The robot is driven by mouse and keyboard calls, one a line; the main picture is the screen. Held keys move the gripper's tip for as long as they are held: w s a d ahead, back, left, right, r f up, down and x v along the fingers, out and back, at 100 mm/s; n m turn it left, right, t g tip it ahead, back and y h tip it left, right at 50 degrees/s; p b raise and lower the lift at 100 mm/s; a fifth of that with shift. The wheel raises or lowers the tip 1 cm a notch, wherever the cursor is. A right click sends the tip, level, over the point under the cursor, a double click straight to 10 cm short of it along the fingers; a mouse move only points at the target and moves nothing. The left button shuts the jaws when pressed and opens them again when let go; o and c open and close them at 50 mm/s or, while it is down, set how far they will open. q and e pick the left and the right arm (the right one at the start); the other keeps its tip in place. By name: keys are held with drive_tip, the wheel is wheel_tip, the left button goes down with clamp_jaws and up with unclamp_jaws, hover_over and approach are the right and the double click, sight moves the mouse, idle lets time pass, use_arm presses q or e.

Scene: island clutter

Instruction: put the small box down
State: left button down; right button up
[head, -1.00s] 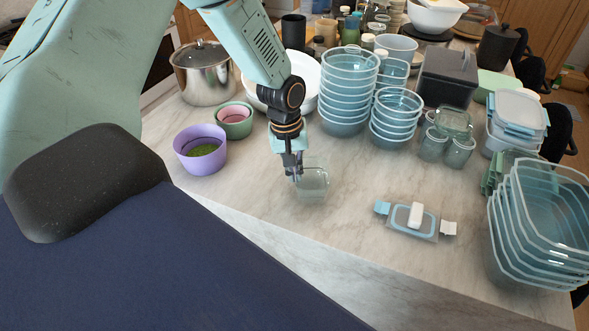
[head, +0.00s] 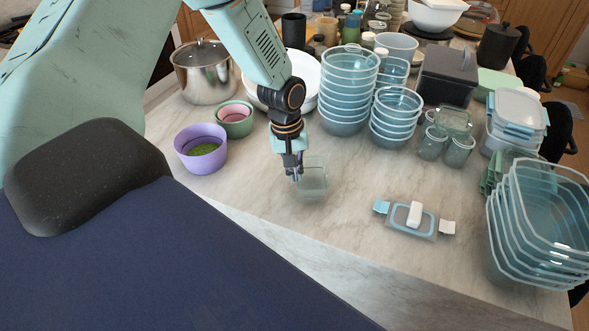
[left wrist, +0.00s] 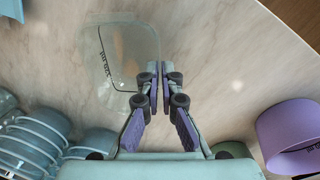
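The small box (head: 314,184) is clear and see-through, and it is at the counter's near side in the head view. My left gripper (head: 295,176) points down at its left edge. In the left wrist view the box (left wrist: 122,62) lies left of the fingertips, with its rim reaching them. The fingers (left wrist: 159,72) are close together, with the box's thin wall seemingly between them. The box is at or very near the counter surface; I cannot tell whether it touches. My right gripper is in neither view.
A lid with clips (head: 414,220) lies to the right on the marble counter (head: 350,240). Stacked clear tubs (head: 345,95) stand behind the box. A purple bowl (head: 200,150) stands to the left, and nested containers (head: 540,225) at the far right. Counter around the box is clear.

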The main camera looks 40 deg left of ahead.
use_arm(q)
drive_tip(key=shift+f, duration=0.2)
idle(0.3)
drive_tip(key=shift+f, duration=0.25)
drive_tip(key=shift+f, duration=0.1)
drive_tip(key=c, duration=2)
unclamp_jaws()
drive_tip(key=shift+c, duration=0.2)
drive_tip(key=o, duration=0.6)
drive_tip(key=shift+s, duration=0.1)
wheel_tip(320, 180, up, 12)
drive_tip(key=a, duration=0.1)
drive_tip(key=shift+s, duration=0.4)
